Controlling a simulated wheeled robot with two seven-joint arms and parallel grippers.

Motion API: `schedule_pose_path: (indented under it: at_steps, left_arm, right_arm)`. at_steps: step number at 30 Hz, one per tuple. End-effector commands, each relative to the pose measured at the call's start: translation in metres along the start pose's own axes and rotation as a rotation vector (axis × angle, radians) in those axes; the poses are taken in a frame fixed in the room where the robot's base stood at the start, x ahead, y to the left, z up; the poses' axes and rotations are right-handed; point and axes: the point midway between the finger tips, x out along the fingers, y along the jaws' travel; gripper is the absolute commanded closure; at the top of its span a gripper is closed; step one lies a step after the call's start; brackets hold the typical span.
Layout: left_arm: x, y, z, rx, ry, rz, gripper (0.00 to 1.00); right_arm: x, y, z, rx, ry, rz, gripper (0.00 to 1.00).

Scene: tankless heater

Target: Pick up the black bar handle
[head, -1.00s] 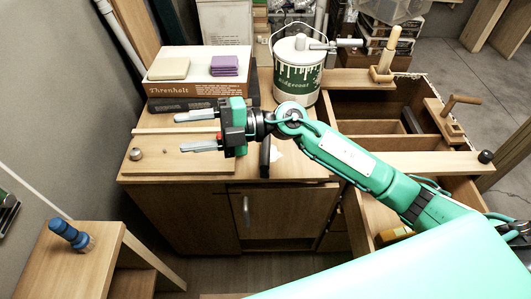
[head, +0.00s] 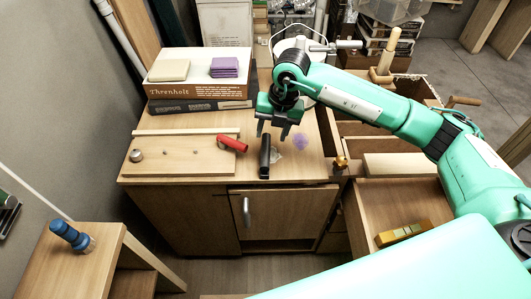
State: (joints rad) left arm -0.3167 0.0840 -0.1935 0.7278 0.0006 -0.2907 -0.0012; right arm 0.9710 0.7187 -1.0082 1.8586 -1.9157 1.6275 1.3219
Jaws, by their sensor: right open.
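The black bar handle (head: 264,158) lies on the wooden cabinet top near its front edge, its long side running front to back. My right gripper (head: 273,133) points down just behind and above its far end. Its jaws are open and empty, with one finger to each side of the bar's line in the picture. I cannot tell the exact height gap between the fingers and the bar. My left gripper is not in view.
A red cylinder (head: 232,144) lies left of the bar. A purple item (head: 303,142) and a brass knob (head: 341,163) are to the right. A book stack (head: 197,88) stands behind left. A bucket (head: 305,45) is partly hidden behind my arm.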

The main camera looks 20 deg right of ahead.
Motion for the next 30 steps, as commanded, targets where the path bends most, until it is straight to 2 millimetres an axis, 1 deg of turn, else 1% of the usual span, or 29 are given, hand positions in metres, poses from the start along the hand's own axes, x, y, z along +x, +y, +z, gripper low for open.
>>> schedule_pose_path:
  at_steps: [1,3,6,10,13,14,17,18,21,24,30]
  left_arm:
    - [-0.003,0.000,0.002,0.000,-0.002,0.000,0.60]
    - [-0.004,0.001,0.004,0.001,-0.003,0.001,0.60]
    - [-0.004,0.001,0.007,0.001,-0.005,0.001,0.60]
    - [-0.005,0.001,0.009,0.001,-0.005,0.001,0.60]
    - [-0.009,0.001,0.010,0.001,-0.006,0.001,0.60]
    - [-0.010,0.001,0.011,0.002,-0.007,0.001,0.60]
    - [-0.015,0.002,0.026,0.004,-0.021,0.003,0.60]
    - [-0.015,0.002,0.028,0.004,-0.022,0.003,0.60]
    - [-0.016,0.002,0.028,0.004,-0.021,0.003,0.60]
    - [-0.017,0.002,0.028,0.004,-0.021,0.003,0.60]
    - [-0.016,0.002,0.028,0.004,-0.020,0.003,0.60]
  right_arm:
    - [0.009,0.000,-0.001,0.000,0.004,-0.001,0.52]
    - [0.022,0.001,-0.001,-0.002,0.003,0.000,0.52]
    - [0.035,0.001,-0.001,-0.001,0.003,0.002,0.52]
    - [0.043,0.001,-0.001,-0.002,0.001,0.002,0.52]
    - [0.051,0.000,-0.003,-0.002,0.004,0.001,0.52]
    - [0.055,0.000,-0.003,-0.001,0.004,0.000,0.52]
    - [0.070,0.000,-0.006,-0.003,0.006,0.001,0.52]
    - [0.077,0.000,-0.006,-0.003,0.004,0.002,0.52]
    - [0.089,0.000,-0.005,-0.002,0.003,0.004,0.52]
    - [0.095,-0.001,-0.005,-0.002,0.002,0.003,0.52]
    - [0.096,-0.001,-0.005,-0.003,0.001,0.004,0.52]
